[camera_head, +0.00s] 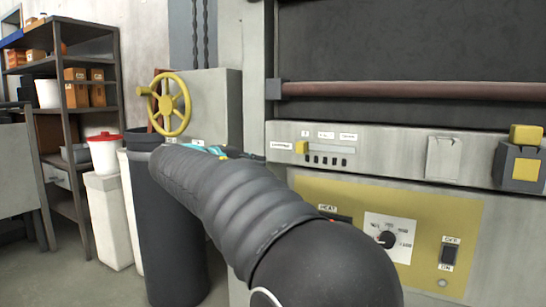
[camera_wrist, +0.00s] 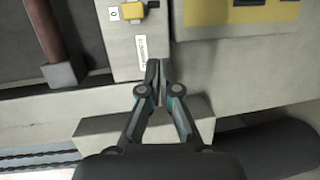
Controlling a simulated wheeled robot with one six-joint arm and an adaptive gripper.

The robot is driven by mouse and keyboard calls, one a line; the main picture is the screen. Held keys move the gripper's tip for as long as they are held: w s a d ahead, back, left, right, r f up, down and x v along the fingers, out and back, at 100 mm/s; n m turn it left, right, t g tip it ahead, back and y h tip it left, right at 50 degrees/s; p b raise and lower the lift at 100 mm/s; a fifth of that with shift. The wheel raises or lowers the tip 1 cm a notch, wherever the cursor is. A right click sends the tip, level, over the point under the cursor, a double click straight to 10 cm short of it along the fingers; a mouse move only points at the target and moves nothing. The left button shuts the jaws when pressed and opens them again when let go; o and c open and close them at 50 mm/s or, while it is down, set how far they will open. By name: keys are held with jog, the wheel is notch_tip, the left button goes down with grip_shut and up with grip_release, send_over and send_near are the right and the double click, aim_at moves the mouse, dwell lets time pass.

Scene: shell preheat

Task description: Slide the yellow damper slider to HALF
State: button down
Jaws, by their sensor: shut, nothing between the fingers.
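The yellow damper slider (camera_head: 301,147) sits at the left end of its horizontal slot on the grey furnace panel, under a row of small white labels. The label text is too small to read. It also shows at the top of the wrist view as a yellow knob (camera_wrist: 132,11). My gripper (camera_wrist: 158,68) is shut and empty, its fingertips together. In the wrist view the tips lie below the slider and beside a white label strip, apart from the slider.
A yellow control panel (camera_head: 463,225) with a dial (camera_head: 387,240) and a switch (camera_head: 449,254) lies below the slot. A reddish bar (camera_head: 400,90) runs above it. A yellow handwheel (camera_head: 170,104) and dark bin (camera_head: 165,240) stand left. A yellow button box (camera_head: 520,165) is at right.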

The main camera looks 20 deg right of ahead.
aim_at(302, 147)
jog(key=shift+h, duration=0.8)
jog(key=w+d, duration=0.2)
jog(key=w+d+r, duration=0.1)
jog(key=w+d, duration=0.1)
jog(key=d, duration=0.1)
jog(key=w+d+r, duration=0.1)
jog(key=w+d, duration=0.1)
jog(key=shift+w+d, duration=0.15)
jog(key=shift+w, duration=0.15)
jog(key=shift+s+d+b, duration=0.3)
jog(key=shift+s+d, duration=0.7)
jog(key=shift+d, duration=0.1)
jog(key=shift+s+d, duration=0.35)
jog(key=shift+s, duration=0.1)
